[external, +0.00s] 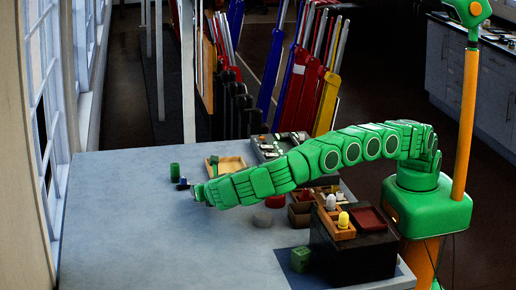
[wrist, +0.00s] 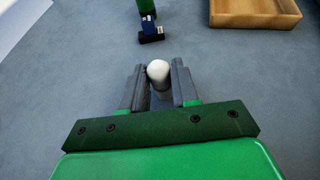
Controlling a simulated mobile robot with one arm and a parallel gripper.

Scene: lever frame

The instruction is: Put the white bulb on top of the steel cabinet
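A white bulb (wrist: 158,72) with a greyish lower part is between the fingers of my gripper (wrist: 160,88) in the wrist view. The fingers flank it closely; whether they touch it is unclear. In the external view my gripper (external: 198,191) is low over the left part of the table, and this bulb is hidden there. A dark box-shaped cabinet (external: 352,260) stands at the table's right front, possibly the steel cabinet. On it are a wooden tray (external: 322,226) with another white bulb (external: 331,202) and a yellow one (external: 343,220), and a red tray (external: 369,219).
A green cylinder (external: 174,171) and a small dark blue block (external: 183,184) stand just beyond my gripper. A shallow wooden tray (external: 232,163) lies behind it. A green cube (external: 300,259) is beside the dark cabinet. The table's left and front are clear.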

